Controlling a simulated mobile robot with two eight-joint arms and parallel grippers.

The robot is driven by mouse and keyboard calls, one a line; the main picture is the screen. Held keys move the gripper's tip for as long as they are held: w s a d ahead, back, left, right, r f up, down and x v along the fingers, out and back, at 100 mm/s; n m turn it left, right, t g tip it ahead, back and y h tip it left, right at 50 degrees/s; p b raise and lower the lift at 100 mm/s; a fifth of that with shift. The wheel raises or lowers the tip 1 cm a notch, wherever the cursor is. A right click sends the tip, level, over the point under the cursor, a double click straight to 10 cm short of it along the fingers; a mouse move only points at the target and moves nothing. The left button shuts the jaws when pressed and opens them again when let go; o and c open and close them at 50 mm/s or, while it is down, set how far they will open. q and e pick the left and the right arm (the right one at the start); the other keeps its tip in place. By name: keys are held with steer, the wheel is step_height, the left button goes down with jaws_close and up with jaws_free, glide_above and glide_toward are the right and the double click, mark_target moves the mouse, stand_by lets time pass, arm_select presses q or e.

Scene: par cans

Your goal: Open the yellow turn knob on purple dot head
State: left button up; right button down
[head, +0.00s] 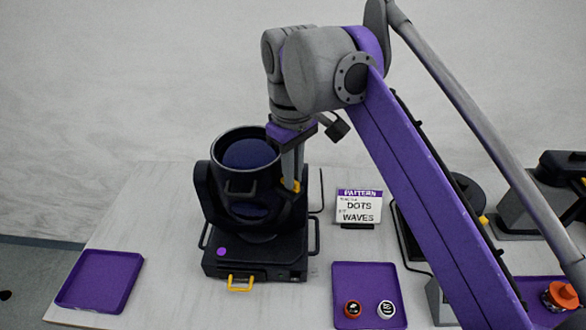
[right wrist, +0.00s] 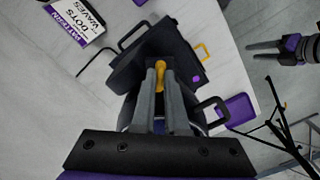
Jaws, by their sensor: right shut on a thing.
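The purple dot head is a black moving-head light (head: 255,250) on the table, with a purple dot (head: 221,251) on its base. The dot also shows in the right wrist view (right wrist: 196,78). Its yellow turn knob (head: 291,186) is on the right side of the yoke and also shows in the right wrist view (right wrist: 158,78). My right gripper (head: 291,172) comes down from above and is shut on this knob, its fingers (right wrist: 158,72) on either side. My left gripper (right wrist: 262,50) shows at the right of the right wrist view, open, empty and away from the light.
A sign (head: 358,207) reading DOTS and WAVES stands right of the light. A purple tray (head: 345,280) holds an orange and a white round piece. An empty purple tray (head: 100,281) lies at left. Another dark light (head: 465,190) is partly behind my right arm.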

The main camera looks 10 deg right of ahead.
steer(key=m+p, duration=0.2)
steer(key=m, duration=0.1)
steer(key=shift+r, duration=0.2)
steer(key=m+p, duration=0.2)
steer(key=m, duration=0.3)
steer(key=shift+p, duration=0.4)
steer(key=m+p, duration=0.1)
steer(key=m, duration=0.3)
steer(key=shift+p, duration=0.3)
arm_select(q)
step_height(320, 180, up, 9)
steer(key=w+p, duration=0.1)
steer(key=w, duration=0.1)
steer(key=shift+w+r+t, duration=0.2)
steer(key=shift+t, duration=0.1)
arm_select(e)
steer(key=shift+w+m, duration=0.1)
steer(key=shift+m, duration=2.1)
steer(key=shift+f, duration=0.1)
steer(key=c, duration=0.9)
jaws_free()
steer(key=shift+c, duration=0.2)
